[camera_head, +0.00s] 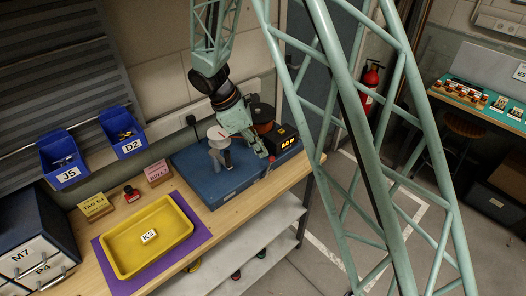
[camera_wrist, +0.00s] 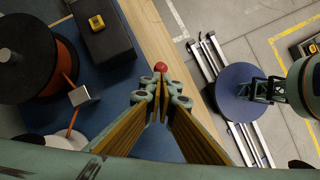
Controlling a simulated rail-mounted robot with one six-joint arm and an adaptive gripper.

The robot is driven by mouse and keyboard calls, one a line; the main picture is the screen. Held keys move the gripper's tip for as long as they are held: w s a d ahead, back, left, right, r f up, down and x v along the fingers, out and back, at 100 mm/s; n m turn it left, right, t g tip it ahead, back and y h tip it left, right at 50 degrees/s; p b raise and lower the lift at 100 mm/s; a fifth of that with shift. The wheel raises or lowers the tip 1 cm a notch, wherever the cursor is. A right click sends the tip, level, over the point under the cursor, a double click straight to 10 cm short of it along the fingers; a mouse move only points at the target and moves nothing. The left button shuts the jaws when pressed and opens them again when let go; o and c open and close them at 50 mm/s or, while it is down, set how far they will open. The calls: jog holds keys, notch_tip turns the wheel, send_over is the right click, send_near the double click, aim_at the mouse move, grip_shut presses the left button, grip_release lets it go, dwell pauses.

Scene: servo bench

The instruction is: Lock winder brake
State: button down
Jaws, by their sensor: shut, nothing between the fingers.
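The winder stands on a blue base (camera_head: 205,180) at the bench's right end, and the blue base also shows in the wrist view (camera_wrist: 125,75). My gripper (camera_wrist: 161,88) is shut and empty, pointing at the knob. I cannot tell whether they touch. In the head view my gripper (camera_head: 263,153) is low over the base's right side.
A yellow tray (camera_head: 118,262) labelled K3 lies on a purple mat left of the winder. Small signs (camera_head: 157,172) and blue wall bins (camera_head: 122,132) are nearby.

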jog(key=p+v, duration=0.1)
jog(key=v, duration=1.1)
jog(key=shift+w, duration=0.25)
jog(key=shift+r, duration=0.1)
